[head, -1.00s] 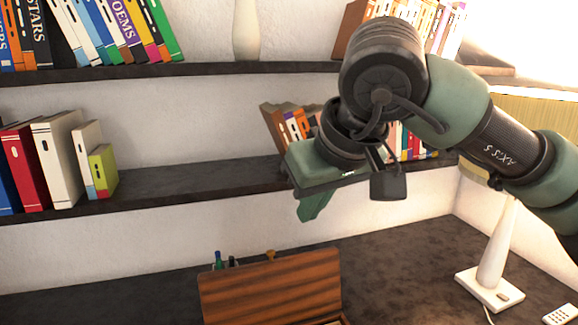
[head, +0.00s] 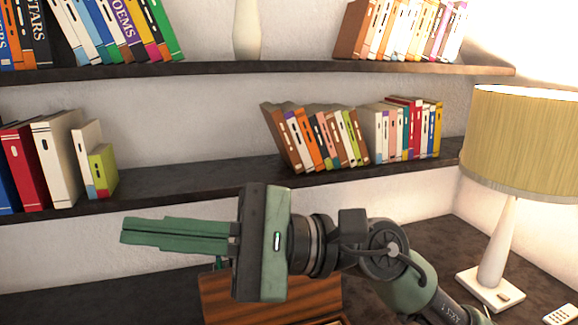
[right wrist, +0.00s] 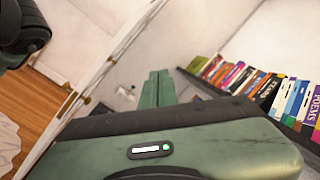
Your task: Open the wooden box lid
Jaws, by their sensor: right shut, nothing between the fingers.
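The wooden box lid (head: 310,296) stands raised on the dark desk at the bottom of the head view, its striped brown face showing. A strip of the box's lighter rim (head: 325,322) shows below it, and the rest of the box is cut off by the picture edge. My right gripper (head: 124,231) is shut and empty, pointing left in front of the lower shelf. Its body and wrist cover the lid's upper part. The right wrist view also shows its closed green fingers (right wrist: 158,78). My left gripper is not in view.
A lamp (head: 520,140) stands on the desk at the right, with a white remote-like object (head: 561,315) near its base. Shelves of books (head: 320,138) run along the wall behind. The desk's left part (head: 90,305) looks clear.

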